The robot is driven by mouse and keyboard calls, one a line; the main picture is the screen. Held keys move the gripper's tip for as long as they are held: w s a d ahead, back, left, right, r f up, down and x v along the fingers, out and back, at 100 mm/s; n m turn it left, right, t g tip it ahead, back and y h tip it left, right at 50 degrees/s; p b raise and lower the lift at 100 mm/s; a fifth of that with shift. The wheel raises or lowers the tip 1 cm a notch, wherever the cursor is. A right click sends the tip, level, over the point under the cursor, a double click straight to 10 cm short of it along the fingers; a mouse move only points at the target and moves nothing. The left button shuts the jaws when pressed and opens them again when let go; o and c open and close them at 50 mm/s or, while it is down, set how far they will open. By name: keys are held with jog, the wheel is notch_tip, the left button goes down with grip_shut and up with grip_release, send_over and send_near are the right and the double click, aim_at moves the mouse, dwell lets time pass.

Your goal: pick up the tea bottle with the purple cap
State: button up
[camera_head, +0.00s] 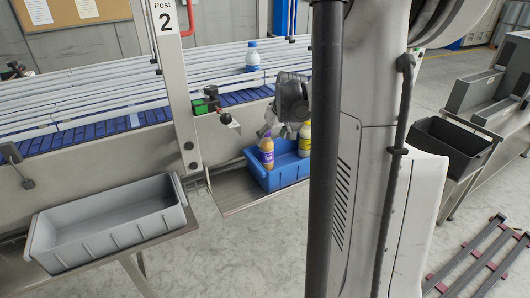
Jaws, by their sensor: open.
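The tea bottle with the purple cap (267,154) stands upright in the blue crate (262,177), near its left end. It has an orange-brown body and a purple label. My gripper (270,131) is open, pointing down just above and beside the purple cap. I cannot tell whether a finger touches the bottle. A second bottle (304,141), pale yellow, stands to the right in the same crate, partly hidden by my column.
An empty grey crate (107,251) stands at the front left. A white bottle with a blue cap (252,57) stands on the blue conveyor (235,97). A "Post 2" upright (178,90) rises left of the blue crate. A black bin (451,147) stands at the right.

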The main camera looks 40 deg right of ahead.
aim_at(267, 146)
jog(key=shift+w+p+x, duration=0.15)
jog(key=shift+p+x, duration=0.05)
jog(key=shift+x, duration=1.6)
jog(key=shift+w+p+x, duration=0.15)
jog(key=shift+p+x, duration=0.05)
jog(key=shift+x, duration=1.6)
jog(key=shift+d+r, duration=0.1)
jog(key=shift+r, duration=0.05)
jog(key=c, duration=1.5)
